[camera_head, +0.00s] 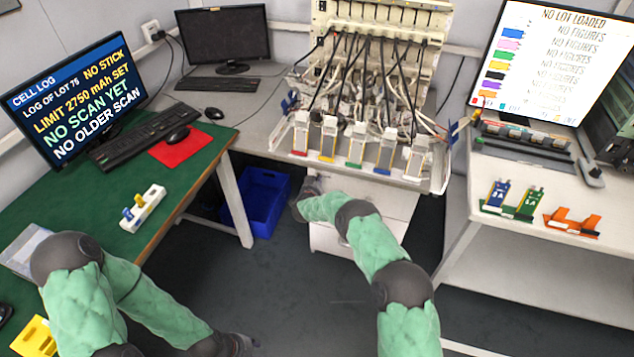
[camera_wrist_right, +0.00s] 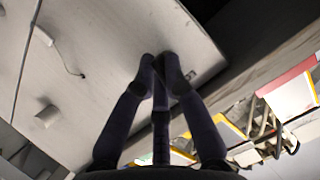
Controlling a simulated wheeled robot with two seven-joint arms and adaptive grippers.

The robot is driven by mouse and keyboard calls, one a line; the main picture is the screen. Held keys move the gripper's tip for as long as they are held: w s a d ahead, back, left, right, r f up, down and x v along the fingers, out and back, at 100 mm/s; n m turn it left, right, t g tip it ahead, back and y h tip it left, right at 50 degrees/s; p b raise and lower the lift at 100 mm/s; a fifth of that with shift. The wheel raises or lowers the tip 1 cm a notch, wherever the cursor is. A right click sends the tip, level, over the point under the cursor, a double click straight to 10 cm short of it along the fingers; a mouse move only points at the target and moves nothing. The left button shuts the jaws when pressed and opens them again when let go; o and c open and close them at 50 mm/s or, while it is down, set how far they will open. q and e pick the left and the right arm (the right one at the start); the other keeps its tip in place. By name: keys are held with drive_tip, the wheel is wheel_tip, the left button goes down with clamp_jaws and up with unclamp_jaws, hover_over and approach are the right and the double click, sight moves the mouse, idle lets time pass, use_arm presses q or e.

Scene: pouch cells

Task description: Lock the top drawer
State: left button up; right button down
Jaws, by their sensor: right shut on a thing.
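The white drawer unit (camera_head: 372,212) stands under the middle bench, partly hidden behind my right arm. Its pale front (camera_wrist_right: 95,55) fills the left and middle of the right wrist view. My right gripper (camera_head: 305,200) is at the left upper part of the unit, just below the bench top. In the right wrist view its two dark fingertips (camera_wrist_right: 161,68) close together at the front, near the panel's edge. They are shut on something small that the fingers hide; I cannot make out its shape. No gap shows along the top drawer.
A blue crate (camera_head: 262,198) stands on the floor left of the drawer unit. A rack with cables and coloured clips (camera_head: 355,150) overhangs the bench front above my right arm. A green-topped desk (camera_head: 105,205) is at left, a white table (camera_head: 530,225) at right.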

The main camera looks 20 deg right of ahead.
drive_tip(key=shift+n+g+h, duration=0.5)
drive_tip(key=shift+n+h, duration=0.2)
drive_tip(key=shift+n, duration=0.4)
drive_tip(key=c, duration=1.3)
unclamp_jaws()
drive_tip(key=v, duration=1.2)
